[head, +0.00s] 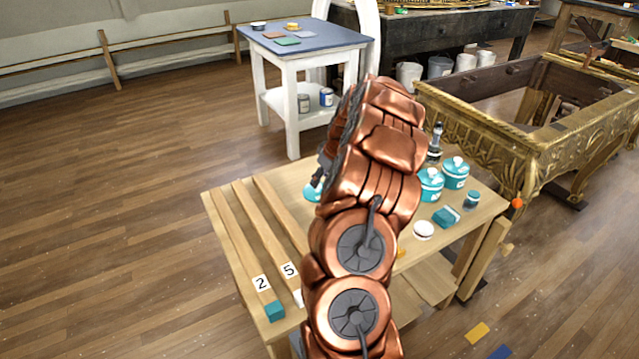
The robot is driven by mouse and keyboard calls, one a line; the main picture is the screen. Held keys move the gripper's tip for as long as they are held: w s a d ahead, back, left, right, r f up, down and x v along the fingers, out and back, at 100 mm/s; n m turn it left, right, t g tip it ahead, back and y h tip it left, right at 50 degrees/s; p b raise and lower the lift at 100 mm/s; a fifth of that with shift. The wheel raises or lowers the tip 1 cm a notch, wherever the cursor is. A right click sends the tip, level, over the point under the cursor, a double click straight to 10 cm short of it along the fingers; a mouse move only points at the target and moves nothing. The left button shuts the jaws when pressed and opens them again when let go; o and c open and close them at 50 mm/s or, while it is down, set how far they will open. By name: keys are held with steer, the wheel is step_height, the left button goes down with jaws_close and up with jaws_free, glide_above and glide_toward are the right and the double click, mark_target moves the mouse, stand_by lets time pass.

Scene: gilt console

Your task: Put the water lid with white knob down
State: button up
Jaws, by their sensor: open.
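My gripper (319,178) shows only in part at the left edge of my copper arm, over the wooden table; it is open. A teal round piece (312,193) lies just below its fingertips, partly hidden by the arm; it may be the water lid, but its knob is not clear. Whether the fingers touch it I cannot tell. Two teal pots with lids and pale knobs stand right of the arm, a nearer one (430,186) and a farther one (455,173).
The wooden table (232,230) has raised strips and labels 2 and 5, with a teal block (274,311) at its front left. A white disc (424,230), a teal box (446,216) and a small jar (472,200) stand at right. A gilt console (500,140) is behind.

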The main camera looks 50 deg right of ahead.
steer(key=v, duration=0.8)
steer(key=s+a+r+n+g+y, duration=0.1)
steer(key=a+r, duration=0.2)
steer(key=a, duration=1.2)
steer(key=s+a+r+n+g+y, duration=0.1)
steer(key=s+a+r+g, duration=0.15)
steer(key=a, duration=1.35)
steer(key=s+a+g, duration=0.2)
steer(key=s+a, duration=0.8)
steer(key=s+a+f+m+g+h, duration=0.1)
steer(key=s, duration=0.7)
steer(key=s+a+f+m+g+h, duration=0.1)
steer(key=s+a, duration=0.1)
steer(key=s, duration=0.6)
steer(key=shift+a, duration=0.25)
steer(key=shift+r, duration=0.1)
step_height(320, 180, up, 15)
steer(key=t+p, duration=0.1)
steer(key=p, duration=1.2)
steer(key=shift+w, duration=0.4)
